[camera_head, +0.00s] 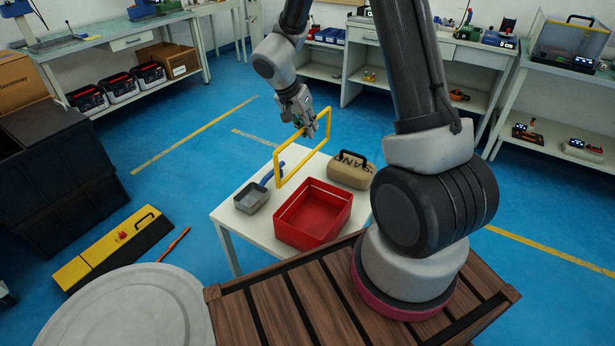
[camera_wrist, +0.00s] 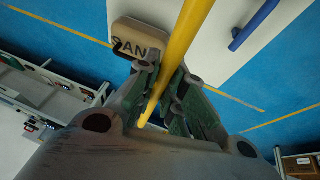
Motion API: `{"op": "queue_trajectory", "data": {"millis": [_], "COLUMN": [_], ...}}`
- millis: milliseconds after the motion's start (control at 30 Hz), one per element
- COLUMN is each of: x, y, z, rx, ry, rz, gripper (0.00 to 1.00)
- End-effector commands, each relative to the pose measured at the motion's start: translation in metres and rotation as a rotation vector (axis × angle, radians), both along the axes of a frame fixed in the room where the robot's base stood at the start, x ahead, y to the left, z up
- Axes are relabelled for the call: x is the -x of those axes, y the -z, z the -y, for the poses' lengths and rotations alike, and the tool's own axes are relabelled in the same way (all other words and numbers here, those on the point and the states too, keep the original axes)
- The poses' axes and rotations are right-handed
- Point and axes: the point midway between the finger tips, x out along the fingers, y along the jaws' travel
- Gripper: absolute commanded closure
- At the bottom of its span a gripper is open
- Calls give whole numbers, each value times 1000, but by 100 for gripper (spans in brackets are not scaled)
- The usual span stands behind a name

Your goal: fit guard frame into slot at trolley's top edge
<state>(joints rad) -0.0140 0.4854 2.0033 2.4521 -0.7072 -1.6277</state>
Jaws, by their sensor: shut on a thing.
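The yellow guard frame (camera_head: 301,150) is a rectangular bar loop held above the small white-topped table. My gripper (camera_head: 308,129) is shut on one bar of the frame, near its upper right part. In the wrist view the yellow bar (camera_wrist: 187,38) runs between the fingers of my gripper (camera_wrist: 168,98). I cannot make out a trolley slot; the white-topped table (camera_head: 240,222) may be the trolley, but this is unclear.
On the table stand a red bin (camera_head: 314,212), a grey tray (camera_head: 251,198), a tan sandbag (camera_head: 349,171) with a black handle, and a blue bar (camera_head: 267,177). It also shows in the wrist view (camera_wrist: 255,24). A yellow-black case (camera_head: 112,247) lies on the blue floor.

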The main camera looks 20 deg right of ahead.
Motion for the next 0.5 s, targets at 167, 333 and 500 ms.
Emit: {"op": "queue_trajectory", "data": {"millis": [167,333,500], "x": [1,0,0], "y": [55,92,107], "z": [0,0,0], "rx": [0,0,1], "ry": [-4,-6,-5], "rz": [-7,-2,-1], "gripper": [100,100,100]}}
